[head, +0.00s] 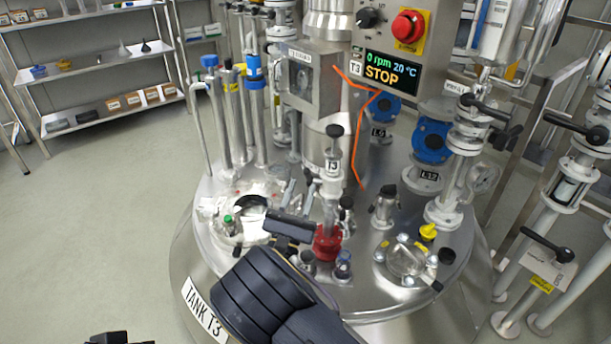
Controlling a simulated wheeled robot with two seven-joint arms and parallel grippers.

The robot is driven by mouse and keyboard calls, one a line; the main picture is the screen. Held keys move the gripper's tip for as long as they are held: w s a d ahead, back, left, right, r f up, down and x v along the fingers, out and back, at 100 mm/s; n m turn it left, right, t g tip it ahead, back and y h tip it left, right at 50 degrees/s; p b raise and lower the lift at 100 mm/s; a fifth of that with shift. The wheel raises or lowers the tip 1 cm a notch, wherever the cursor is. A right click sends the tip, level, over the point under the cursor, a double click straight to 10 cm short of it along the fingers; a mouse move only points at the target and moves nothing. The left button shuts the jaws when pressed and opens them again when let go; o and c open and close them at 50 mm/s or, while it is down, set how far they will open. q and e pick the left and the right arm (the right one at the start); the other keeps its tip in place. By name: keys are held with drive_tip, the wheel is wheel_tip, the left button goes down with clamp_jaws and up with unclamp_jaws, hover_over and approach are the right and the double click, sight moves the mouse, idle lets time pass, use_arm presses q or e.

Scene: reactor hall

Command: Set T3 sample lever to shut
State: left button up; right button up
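Tank T3 (205,309) stands in front of me with a steel lid full of fittings. On it an upright fitting with a T3 tag (333,166) has a black knob (335,131) on top and a red part (326,244) at its foot. I cannot tell for sure which part is the sample lever, or its setting. My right gripper (290,227) is over the lid, just left of the red part; contact is unclear. Its fingers are seen edge-on, so their opening is hidden. A dark piece at the bottom edge appears to be my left gripper (118,339), mostly cut off.
A control box (393,65) with a red button and a display reading STOP hangs above the lid. Blue-capped pipes (255,75) rise at the left, valves with black handles (486,108) at the right. Shelves (100,62) stand behind; the left floor is clear.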

drive_tip(key=shift+v, duration=1.5)
